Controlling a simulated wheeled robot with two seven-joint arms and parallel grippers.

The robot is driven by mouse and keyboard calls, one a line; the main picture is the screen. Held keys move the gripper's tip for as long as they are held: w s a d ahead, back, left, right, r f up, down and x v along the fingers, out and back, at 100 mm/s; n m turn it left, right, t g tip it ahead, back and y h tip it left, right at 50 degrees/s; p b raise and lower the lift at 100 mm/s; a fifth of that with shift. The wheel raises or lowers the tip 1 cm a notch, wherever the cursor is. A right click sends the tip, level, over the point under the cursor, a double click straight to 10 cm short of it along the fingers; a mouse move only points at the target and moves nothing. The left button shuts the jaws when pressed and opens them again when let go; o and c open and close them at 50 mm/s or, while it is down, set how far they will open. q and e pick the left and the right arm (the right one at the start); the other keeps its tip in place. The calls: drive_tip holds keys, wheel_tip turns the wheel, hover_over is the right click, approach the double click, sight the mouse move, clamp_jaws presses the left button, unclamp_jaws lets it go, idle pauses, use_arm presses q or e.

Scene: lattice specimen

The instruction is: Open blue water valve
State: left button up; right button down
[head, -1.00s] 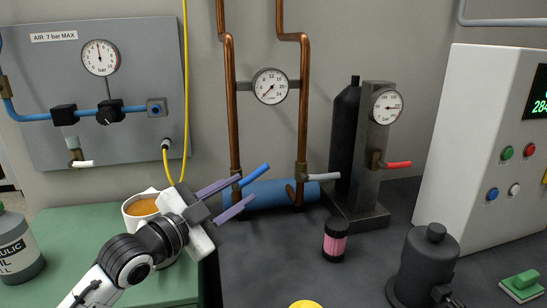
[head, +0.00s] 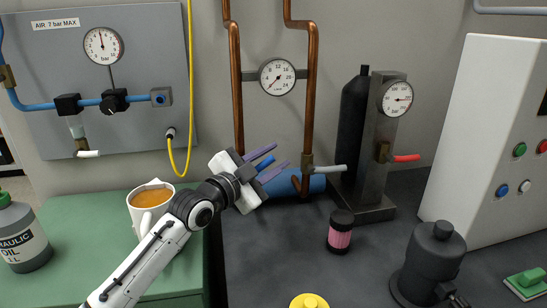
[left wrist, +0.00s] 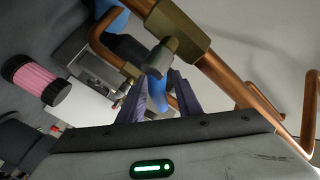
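The blue valve lever (head: 265,162) is at the foot of the left copper pipe (head: 237,90). In the head view, only a short part of it shows between my fingers. My left gripper (head: 281,155) has its two purple-grey fingers on either side of the lever. In the left wrist view, the blue lever (left wrist: 161,98) stands between the spread fingers, with gaps beside it, below a brass valve body (left wrist: 178,32). The left gripper is open around the lever. My right gripper is not in view.
A grey-handled valve (head: 328,169) is on the right copper pipe, and a red lever (head: 405,158) is beside the black cylinder. A blue cylinder (head: 314,184) lies behind the pipes. An orange-filled cup (head: 150,206) stands close to my left arm. A pink-banded part (head: 340,232) stands on the dark bench.

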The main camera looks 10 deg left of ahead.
use_arm(q)
drive_tip(key=shift+w, duration=0.1)
clamp_jaws()
drive_tip(key=r+n+t+b, duration=0.1)
drive_tip(key=b, duration=0.1)
drive_tip(key=a+r+n+t+b, duration=0.1)
drive_tip(key=n, duration=0.1)
drive_tip(key=s+a+r+n+t+b, duration=0.1)
drive_tip(key=t+b, duration=0.1)
drive_tip(key=shift+a+n+h+b, duration=0.1)
drive_tip(key=shift+n+h+b, duration=0.2)
drive_tip(key=shift+h, duration=0.1)
unclamp_jaws()
drive_tip(key=shift+r, duration=0.1)
